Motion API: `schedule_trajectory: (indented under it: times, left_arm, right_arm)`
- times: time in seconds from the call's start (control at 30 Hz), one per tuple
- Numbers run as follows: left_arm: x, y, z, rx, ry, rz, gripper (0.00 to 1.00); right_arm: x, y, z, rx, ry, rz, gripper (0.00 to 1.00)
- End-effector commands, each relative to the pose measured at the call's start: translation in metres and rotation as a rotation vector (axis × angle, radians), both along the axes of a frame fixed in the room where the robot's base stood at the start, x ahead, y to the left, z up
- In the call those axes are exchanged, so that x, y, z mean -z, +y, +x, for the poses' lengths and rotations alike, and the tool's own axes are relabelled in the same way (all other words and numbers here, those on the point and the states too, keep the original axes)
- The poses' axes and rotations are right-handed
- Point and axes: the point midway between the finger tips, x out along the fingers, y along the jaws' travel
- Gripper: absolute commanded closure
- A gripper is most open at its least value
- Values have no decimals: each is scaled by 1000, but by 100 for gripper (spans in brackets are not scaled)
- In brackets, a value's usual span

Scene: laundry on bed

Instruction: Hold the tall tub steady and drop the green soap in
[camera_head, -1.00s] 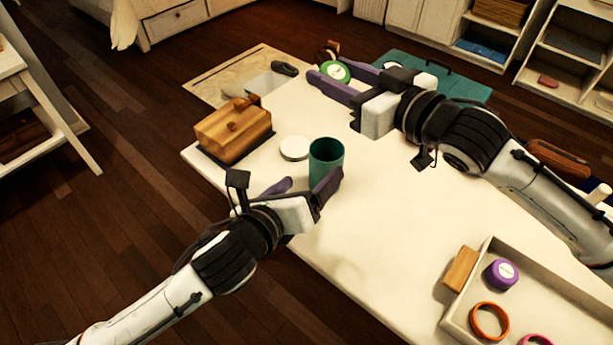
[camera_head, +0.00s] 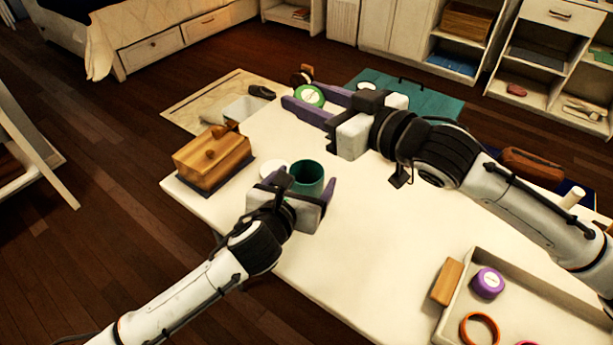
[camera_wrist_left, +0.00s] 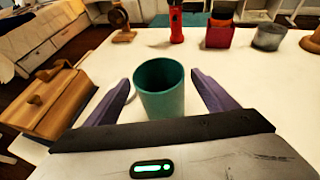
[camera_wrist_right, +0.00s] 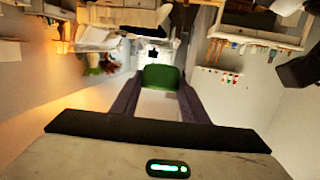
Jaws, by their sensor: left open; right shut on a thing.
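The tall tub is a dark teal, open-topped cylinder (camera_head: 307,178) standing upright on the white table. My left gripper (camera_head: 298,190) is open, with its purple fingers on either side of the tub. In the left wrist view the tub (camera_wrist_left: 160,92) stands between the spread fingers (camera_wrist_left: 163,100), with gaps on both sides. The green soap (camera_head: 310,96) is a round green piece with a pale label. My right gripper (camera_head: 305,104) is shut on it above the far part of the table. In the right wrist view the soap (camera_wrist_right: 161,77) sits between the fingertips.
A wooden box (camera_head: 212,160) stands left of the tub. A white disc (camera_head: 274,170) lies beside the tub, partly hidden by my left gripper. A tray (camera_head: 452,318) with a purple tub (camera_head: 488,283) and rings is at the front right. The table's middle is clear.

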Motion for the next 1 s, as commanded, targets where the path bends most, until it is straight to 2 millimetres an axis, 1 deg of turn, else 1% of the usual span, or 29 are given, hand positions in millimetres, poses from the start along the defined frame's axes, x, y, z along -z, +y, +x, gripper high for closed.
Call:
schedule_trajectory:
  times: [0.03,0.2,0.5,0.57,0.7,0.77,0.8,1.0]
  left_arm:
    - [2,-2,5,-1,-1,-1,22]
    - [6,-5,14,0,0,-1,22]
    - [7,-5,16,0,0,-1,22]
    - [7,-5,16,0,0,-1,30]
    - [7,-5,16,0,0,-1,54]
    - [7,-5,16,0,0,-1,64]
    - [7,-5,16,0,0,-1,66]
    - [7,-5,16,0,0,-1,66]
  right_arm:
    - [0,0,0,0,-1,1,82]
    - [0,0,0,0,-1,1,82]
    - [0,0,0,0,-1,1,82]
    - [0,0,0,0,-1,1,82]
    - [0,0,0,0,-1,1,82]
    - [0,0,0,0,-1,1,82]
    - [0,0,0,0,-1,1,82]
    - [0,0,0,0,-1,1,82]
